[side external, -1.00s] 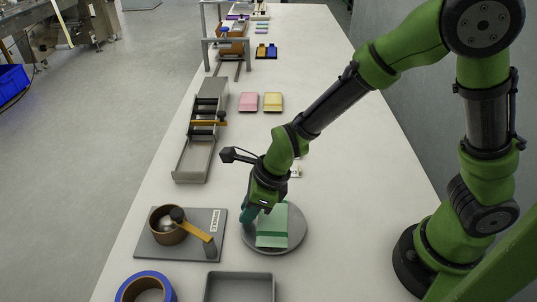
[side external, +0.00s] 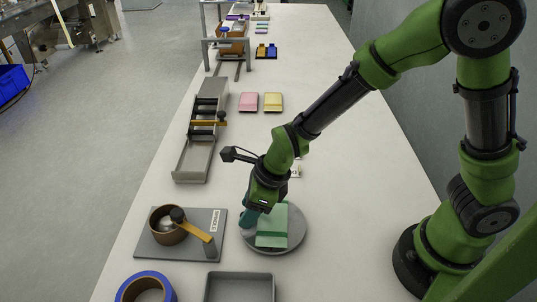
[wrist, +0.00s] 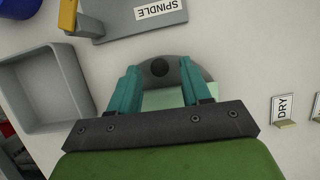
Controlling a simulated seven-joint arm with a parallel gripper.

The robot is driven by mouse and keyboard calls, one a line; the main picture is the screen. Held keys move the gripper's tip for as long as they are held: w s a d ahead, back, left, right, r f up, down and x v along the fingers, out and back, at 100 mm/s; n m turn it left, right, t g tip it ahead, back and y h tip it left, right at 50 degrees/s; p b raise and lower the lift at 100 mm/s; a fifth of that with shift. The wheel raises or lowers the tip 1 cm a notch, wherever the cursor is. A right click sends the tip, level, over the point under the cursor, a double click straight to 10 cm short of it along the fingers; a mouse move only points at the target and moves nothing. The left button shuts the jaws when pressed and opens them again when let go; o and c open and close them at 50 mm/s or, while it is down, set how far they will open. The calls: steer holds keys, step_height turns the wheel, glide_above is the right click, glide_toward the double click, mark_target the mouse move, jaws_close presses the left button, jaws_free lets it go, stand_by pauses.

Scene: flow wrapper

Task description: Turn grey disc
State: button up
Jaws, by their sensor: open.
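The grey disc (side external: 298,226) lies flat on the table, and its edge shows in the wrist view (wrist: 186,69). A green block (side external: 271,238) with a paler green top part rests on it; part of it shows pale between my fingers in the wrist view (wrist: 165,99). A round black knob (wrist: 159,68) stands near the disc's rim. My gripper (side external: 249,220) is over the disc's left part, pointing down. In the wrist view, its teal fingers (wrist: 160,68) are apart, with the knob between their tips in the picture. I cannot tell whether they touch it.
A grey plate marked SPINDLE (side external: 222,243) with a brown cup (side external: 163,239) and an orange lever (side external: 196,231) stands left of the disc. A grey tray (side external: 240,277) and blue ring (side external: 146,275) are in front. A DRY sign (wrist: 282,108) stands nearby. The table right of the disc is clear.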

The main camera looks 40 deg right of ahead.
steer(key=v, duration=1.7)
steer(key=shift+w, duration=0.1)
steer(key=s+d+r+n+t, duration=0.2)
steer(key=d+n, duration=0.4)
steer(key=n, duration=0.5)
steer(key=s+d+r+n+t+h, duration=0.1)
steer(key=s+d+n, duration=0.3)
steer(key=n, duration=0.8)
steer(key=shift+s+d+r+t, duration=0.25)
steer(key=shift+d+r+t, duration=0.15)
steer(key=shift+d+r, duration=0.7)
